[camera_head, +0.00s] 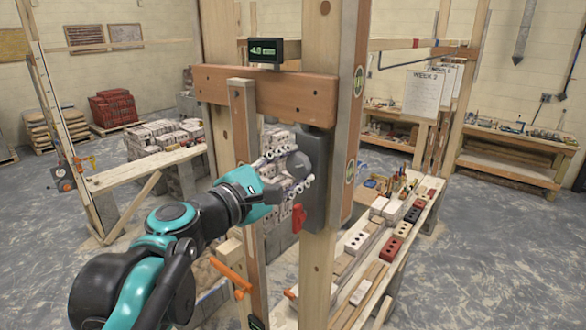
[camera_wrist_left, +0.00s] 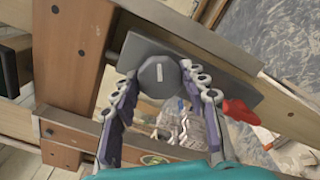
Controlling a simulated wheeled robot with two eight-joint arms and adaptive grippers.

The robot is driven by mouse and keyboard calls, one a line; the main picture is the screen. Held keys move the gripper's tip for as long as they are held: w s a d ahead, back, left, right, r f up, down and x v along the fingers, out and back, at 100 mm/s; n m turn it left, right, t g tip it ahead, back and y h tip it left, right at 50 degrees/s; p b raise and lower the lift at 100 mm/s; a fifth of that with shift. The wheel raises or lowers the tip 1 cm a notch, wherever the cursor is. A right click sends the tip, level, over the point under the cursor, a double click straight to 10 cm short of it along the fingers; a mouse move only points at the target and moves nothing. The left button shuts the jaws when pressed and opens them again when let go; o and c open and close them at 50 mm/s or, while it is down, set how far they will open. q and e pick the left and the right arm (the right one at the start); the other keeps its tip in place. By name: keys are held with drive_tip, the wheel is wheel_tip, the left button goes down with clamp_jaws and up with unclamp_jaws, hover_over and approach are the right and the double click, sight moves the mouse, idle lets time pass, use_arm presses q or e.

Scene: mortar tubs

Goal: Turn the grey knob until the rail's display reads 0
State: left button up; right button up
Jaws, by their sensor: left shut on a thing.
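The grey knob (camera_wrist_left: 157,75) is a dark faceted knob with a short white mark on its face, on a grey plate (camera_wrist_left: 208,87) fixed to the wooden post. My left gripper (camera_head: 304,168) is shut on the knob, one finger on each side of it in the left wrist view. In the head view the fingers partly hide the knob. The display (camera_head: 265,50) is a small black box on top of the reddish wooden rail (camera_head: 290,97). It shows small green digits that look like 4.8, too small to read surely. My right gripper is not in view.
A red lever (camera_head: 298,217) sits just below the knob's plate. Wooden posts (camera_head: 321,60) frame the rail closely. A bench (camera_head: 415,235) with bricks and tools stands behind to the right. An orange clamp handle (camera_head: 230,276) juts out below my left arm.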

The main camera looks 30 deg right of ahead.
use_arm(q)
drive_tip(key=m, duration=0.5)
drive_tip(key=shift+m, duration=0.3)
drive_tip(key=m, duration=0.6)
drive_tip(key=shift+f, duration=0.15)
drive_tip(key=m, duration=0.6)
drive_tip(key=shift+m+b, duration=0.3)
drive_tip(key=shift+b, duration=0.05)
drive_tip(key=m, duration=0.5)
drive_tip(key=shift+f, duration=0.1)
drive_tip(key=shift+m, duration=0.3)
drive_tip(key=o, duration=1.2)
drive_tip(key=shift+c, duration=0.2)
drive_tip(key=v, duration=1.2)
